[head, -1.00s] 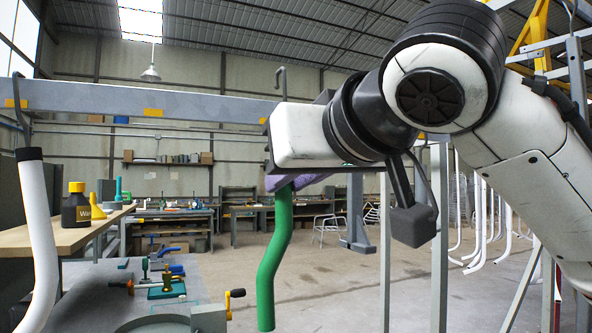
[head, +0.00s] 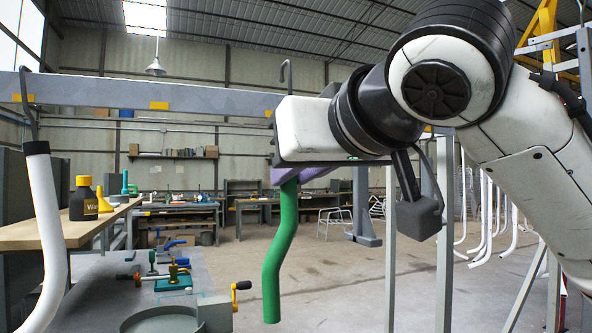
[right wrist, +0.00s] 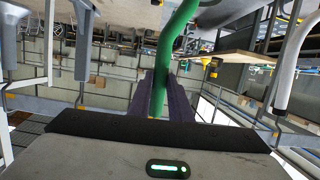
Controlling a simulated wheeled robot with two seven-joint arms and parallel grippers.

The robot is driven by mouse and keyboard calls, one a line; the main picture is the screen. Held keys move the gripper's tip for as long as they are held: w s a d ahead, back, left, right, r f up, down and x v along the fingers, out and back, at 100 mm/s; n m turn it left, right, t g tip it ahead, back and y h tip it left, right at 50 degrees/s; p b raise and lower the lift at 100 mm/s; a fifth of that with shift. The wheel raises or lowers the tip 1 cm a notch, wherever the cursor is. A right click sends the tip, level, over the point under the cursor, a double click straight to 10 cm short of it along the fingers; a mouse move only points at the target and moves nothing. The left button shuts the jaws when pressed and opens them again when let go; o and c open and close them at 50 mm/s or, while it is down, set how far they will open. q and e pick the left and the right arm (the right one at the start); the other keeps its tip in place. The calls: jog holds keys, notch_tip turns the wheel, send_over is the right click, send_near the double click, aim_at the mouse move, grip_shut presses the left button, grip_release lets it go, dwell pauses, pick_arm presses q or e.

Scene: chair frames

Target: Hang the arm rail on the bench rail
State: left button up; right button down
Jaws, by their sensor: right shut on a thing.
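The arm rail (head: 279,250) is a bent green tube with a thin grey hook (head: 287,72) at its top. My right gripper (head: 290,177) is shut on its upper part; the tube hangs below the purple fingers. In the right wrist view the green tube (right wrist: 176,40) stands between the purple fingers (right wrist: 160,98). The bench rail (head: 215,102) is a long grey beam with yellow marks, running behind my right gripper. The hook's tip stands above the beam's top edge; I cannot tell whether it touches. My left gripper is not in view.
A white tube (head: 46,225) hangs by its hook from the left part of the beam. A wooden shelf (head: 40,234) carries a dark bottle (head: 83,200) and a yellow funnel (head: 104,202). A grey bench (head: 120,310) with clamps lies below. Grey posts (head: 445,250) stand at right.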

jog(key=shift+w+a, duration=0.1)
jog(key=shift+w, duration=0.1)
jog(key=shift+w+a+p, duration=0.35)
jog(key=shift+w+p, duration=0.25)
jog(key=shift+w, duration=0.35)
jog(key=shift+w+a+r, duration=0.1)
jog(key=shift+w, duration=0.05)
dwell(0.4)
jog(key=shift+w+a+p, duration=0.1)
jog(key=shift+w+p, duration=0.15)
jog(key=shift+p, duration=0.1)
jog(key=shift+w, duration=0.1)
jog(key=shift+w+a, duration=0.2)
jog(key=shift+w, duration=0.15)
